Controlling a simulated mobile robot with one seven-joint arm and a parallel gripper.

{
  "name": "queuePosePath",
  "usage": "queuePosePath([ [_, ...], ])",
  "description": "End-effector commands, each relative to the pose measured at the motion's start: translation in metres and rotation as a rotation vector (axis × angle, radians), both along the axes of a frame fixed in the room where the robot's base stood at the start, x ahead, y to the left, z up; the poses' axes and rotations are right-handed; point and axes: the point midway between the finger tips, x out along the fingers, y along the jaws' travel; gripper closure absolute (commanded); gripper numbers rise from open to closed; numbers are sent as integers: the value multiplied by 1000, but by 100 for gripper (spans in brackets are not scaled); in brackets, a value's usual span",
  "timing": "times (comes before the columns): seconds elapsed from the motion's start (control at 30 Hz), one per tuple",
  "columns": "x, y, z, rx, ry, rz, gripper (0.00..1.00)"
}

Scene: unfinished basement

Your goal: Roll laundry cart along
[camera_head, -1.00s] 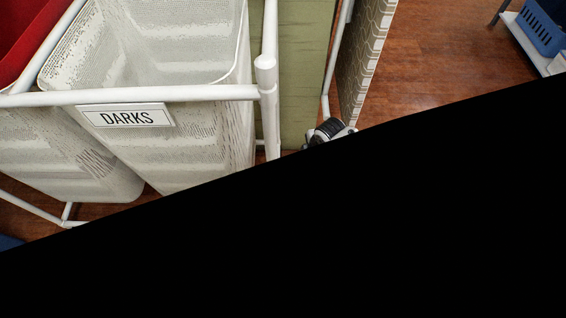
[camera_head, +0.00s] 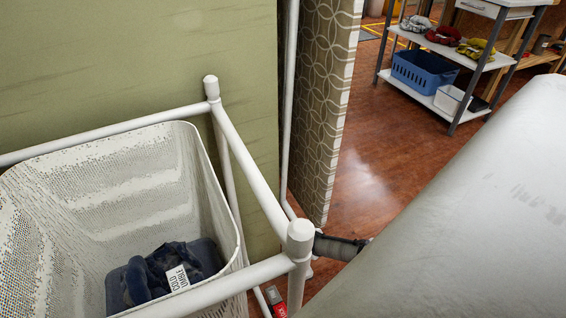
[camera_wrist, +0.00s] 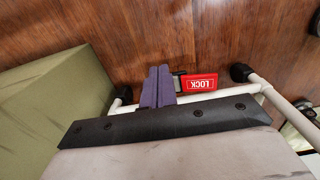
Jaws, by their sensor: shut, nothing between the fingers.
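The white-framed laundry cart (camera_head: 250,166) stands at the lower left in the head view, beside a green wall. Its mesh bin holds dark blue clothing with a white tag (camera_head: 172,268). A red lock pedal (camera_head: 276,301) shows low at the cart's near corner. In the wrist view the pedal, marked LOCK (camera_wrist: 198,83), sits by the cart's white lower bar, with a black caster (camera_wrist: 240,72) to its right. My gripper (camera_wrist: 159,72) has its two purple-grey fingers together and empty, just left of the pedal. Whether they touch it I cannot tell.
A green wall (camera_head: 120,60) stands behind the cart, and a patterned panel (camera_head: 325,110) stands to its right. A shelf unit (camera_head: 440,50) with a blue basket (camera_head: 424,72) is at the back right. Wooden floor (camera_head: 375,150) lies open between panel and shelf.

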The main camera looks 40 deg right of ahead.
Motion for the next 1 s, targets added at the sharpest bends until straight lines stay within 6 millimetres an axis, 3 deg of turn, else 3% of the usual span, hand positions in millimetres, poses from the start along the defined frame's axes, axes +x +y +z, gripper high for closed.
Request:
queuePosePath([
  [0.47, 1, 1, -100, 1, 0, 2, 100],
  [0.7, 10, 33, -93, 1, 0, 2, 100],
  [1.0, 12, 39, -91, 0, 0, 0, 100],
])
